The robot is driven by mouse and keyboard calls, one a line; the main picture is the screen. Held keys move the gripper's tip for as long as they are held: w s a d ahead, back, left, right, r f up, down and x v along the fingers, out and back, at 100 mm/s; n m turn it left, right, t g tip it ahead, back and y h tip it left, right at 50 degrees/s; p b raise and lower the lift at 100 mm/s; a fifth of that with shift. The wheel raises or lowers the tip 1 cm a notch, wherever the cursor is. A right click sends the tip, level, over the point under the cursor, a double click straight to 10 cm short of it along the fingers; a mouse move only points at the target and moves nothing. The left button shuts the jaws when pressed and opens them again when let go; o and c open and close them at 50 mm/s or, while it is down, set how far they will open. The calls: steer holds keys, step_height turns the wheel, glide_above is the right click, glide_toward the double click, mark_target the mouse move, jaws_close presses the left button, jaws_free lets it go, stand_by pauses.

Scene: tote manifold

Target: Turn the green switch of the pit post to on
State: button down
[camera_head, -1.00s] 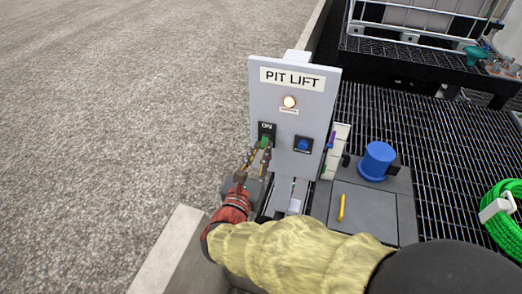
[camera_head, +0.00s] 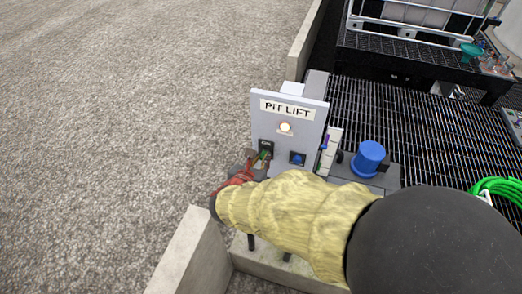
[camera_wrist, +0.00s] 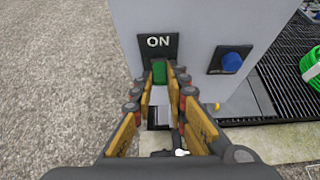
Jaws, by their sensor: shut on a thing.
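The pit post is a light grey panel (camera_head: 290,112) labelled "PIT LIFT", with a lit cream lamp (camera_head: 285,127) below the label. The green switch (camera_wrist: 159,72) sits on a black plate marked "ON" (camera_wrist: 158,42) at the panel's lower left. In the head view only a little green of the switch (camera_head: 264,155) shows. My gripper (camera_wrist: 160,79) is shut on the green switch, with a finger on each side of it. My gripper (camera_head: 262,160) is small in the head view. The exact angle of the switch is hard to tell.
A blue knob (camera_wrist: 231,62) on a black plate is right of the green switch. A blue cylinder (camera_head: 369,158), a dark grating (camera_head: 440,140) and a green hose coil (camera_head: 497,186) lie to the right. A concrete kerb (camera_head: 188,250) runs at left, with open gravel beyond.

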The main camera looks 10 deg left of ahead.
steer(key=shift+w+r+g+p, duration=0.2)
steer(key=shift+r+g+p, duration=0.85)
steer(key=shift+p, duration=2.55)
steer(key=g+p, duration=0.1)
steer(key=p, duration=0.2)
steer(key=shift+w+g+p, duration=0.1)
steer(key=shift+g+p, duration=0.15)
steer(key=shift+p, duration=0.05)
steer(key=shift+w+f+g+p, duration=0.15)
steer(key=shift+g+p, duration=0.35)
steer(key=shift+p, duration=0.85)
steer(key=c, duration=1.8)
jaws_free()
steer(key=shift+o, duration=0.2)
steer(key=d+v, duration=0.1)
steer(key=v, duration=1.1)
steer(key=shift+a, duration=0.3)
